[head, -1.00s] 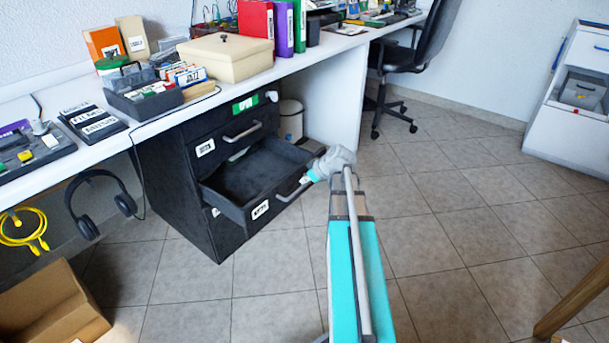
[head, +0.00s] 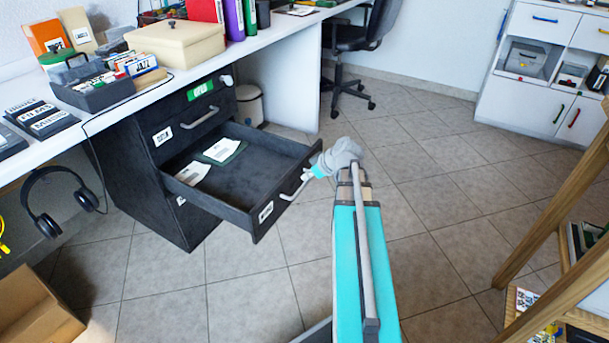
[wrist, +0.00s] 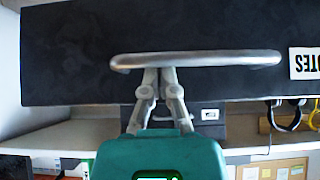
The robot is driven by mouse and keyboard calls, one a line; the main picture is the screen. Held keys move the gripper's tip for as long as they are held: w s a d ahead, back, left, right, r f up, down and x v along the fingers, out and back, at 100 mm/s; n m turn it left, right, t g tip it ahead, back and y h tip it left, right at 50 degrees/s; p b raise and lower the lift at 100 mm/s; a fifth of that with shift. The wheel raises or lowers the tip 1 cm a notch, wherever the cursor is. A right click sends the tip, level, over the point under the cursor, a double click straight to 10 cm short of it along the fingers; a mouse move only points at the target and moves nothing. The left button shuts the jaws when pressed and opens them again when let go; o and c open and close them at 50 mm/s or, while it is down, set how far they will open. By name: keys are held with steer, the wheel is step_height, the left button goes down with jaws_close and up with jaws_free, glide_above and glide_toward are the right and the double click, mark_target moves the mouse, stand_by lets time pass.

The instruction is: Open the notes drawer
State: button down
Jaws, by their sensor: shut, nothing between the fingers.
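The notes drawer (head: 262,222) is the pulled-out middle drawer of the black cabinet (head: 130,165) under the desk. It stands far out, and papers (head: 222,149) lie inside at the back. Its front carries a partly seen, upside-down "NOTES" label (wrist: 305,63) in the wrist view. My gripper (head: 311,173) is at the drawer's grey bar handle (head: 291,192). In the wrist view my fingertips (wrist: 160,72) meet at the handle (wrist: 215,59), with the fingers together. I cannot tell whether they reach behind the bar.
The drawer above (head: 205,112) is shut, with its own handle. A cardboard box (head: 35,305) is on the floor at lower left. Headphones (head: 60,200) hang under the desk. A wooden frame (head: 550,220) stands at right. Tiled floor in front of the drawer is free.

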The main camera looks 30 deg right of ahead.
stand_by(0.3)
steer(key=shift+r, duration=0.15)
steer(key=p+v, duration=0.7)
steer(key=v, duration=0.2)
steer(key=shift+s+r, duration=0.2)
steer(key=shift+s, duration=0.1)
steer(key=shift+d, duration=0.1)
stand_by(0.6)
